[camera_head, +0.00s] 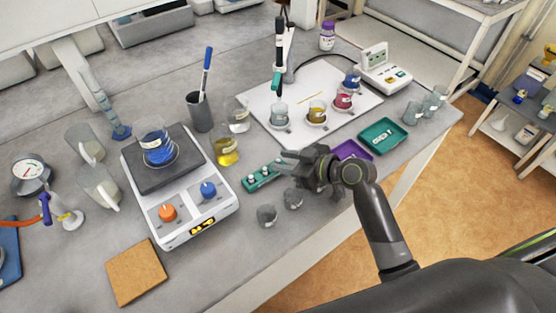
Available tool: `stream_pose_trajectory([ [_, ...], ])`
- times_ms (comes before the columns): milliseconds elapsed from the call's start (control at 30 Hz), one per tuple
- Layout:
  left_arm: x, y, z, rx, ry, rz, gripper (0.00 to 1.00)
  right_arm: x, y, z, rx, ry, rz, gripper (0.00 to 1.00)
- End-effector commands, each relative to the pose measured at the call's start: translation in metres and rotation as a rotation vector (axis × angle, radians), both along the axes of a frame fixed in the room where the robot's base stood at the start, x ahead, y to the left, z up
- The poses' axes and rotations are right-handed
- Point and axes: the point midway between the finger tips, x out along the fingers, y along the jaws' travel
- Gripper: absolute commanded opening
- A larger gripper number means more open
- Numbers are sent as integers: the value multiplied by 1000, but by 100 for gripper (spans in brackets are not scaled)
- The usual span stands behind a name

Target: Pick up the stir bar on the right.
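A small teal holder (250,184) lies on the table right of the hotplate. Small white pieces (264,172) sit in it, and they look like stir bars but are too small to be sure. My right gripper (284,163) comes in from the right, just above and beside the holder's right end. Its fingers look apart, and I see nothing between them. The gripper partly hides the holder's right end. My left gripper is not in view.
A hotplate (180,203) bears a beaker of blue liquid (154,146). A yellow beaker (226,152) and two small grey vessels (266,215) stand near the holder. A purple tray (352,149) and a teal tray (383,136) lie to the right, with glassware on a white board (301,77) behind.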

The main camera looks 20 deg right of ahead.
Motion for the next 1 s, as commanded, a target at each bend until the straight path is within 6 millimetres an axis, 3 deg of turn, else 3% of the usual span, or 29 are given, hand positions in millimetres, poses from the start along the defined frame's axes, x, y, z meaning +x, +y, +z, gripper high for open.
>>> stream_pose_trajectory([
  [367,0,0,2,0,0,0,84,6,6,-4,0,1,1,34],
  [633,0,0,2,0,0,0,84,6,6,-4,-1,1,0,0],
  [1000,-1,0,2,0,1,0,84,6,6,-3,-1,-1,0,0],
])
